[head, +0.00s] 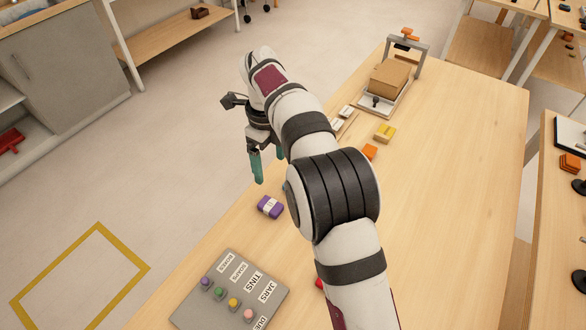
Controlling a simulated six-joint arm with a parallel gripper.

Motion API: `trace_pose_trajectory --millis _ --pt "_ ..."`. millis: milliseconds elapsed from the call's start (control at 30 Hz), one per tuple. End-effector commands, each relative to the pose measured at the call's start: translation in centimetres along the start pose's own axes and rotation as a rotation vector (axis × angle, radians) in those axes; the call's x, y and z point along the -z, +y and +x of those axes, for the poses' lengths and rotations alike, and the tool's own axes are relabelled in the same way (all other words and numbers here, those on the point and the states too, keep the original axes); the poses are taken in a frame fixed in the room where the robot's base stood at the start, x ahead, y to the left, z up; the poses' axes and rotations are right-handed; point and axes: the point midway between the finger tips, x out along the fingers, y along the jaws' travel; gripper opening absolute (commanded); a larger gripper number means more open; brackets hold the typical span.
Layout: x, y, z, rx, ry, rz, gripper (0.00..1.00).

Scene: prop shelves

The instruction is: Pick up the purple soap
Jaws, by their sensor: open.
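The purple soap (270,207) is a small purple block with a pale band around it. It lies on the wooden table (440,210) near its left edge, left of my arm. My gripper (268,167) points down above the table's left edge, farther back than the soap and apart from it. Its teal fingers are spread and I see nothing between them. One finger is partly hidden behind my arm.
A grey panel (238,273) with labels and coloured knobs lies at the front. A cardboard box (389,78) stands in a framed stand at the back. The table's right side is clear.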

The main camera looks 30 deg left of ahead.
Motion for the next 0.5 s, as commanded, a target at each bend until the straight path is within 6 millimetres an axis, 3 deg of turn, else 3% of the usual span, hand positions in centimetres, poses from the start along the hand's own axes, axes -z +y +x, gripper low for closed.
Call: trace_pose_trajectory --millis 300,500 --pt "0.0 0.1 8.3 -0.003 0.002 0.007 0.88" --pt "-0.1 0.2 11.1 -0.001 0.001 0.006 0.88"
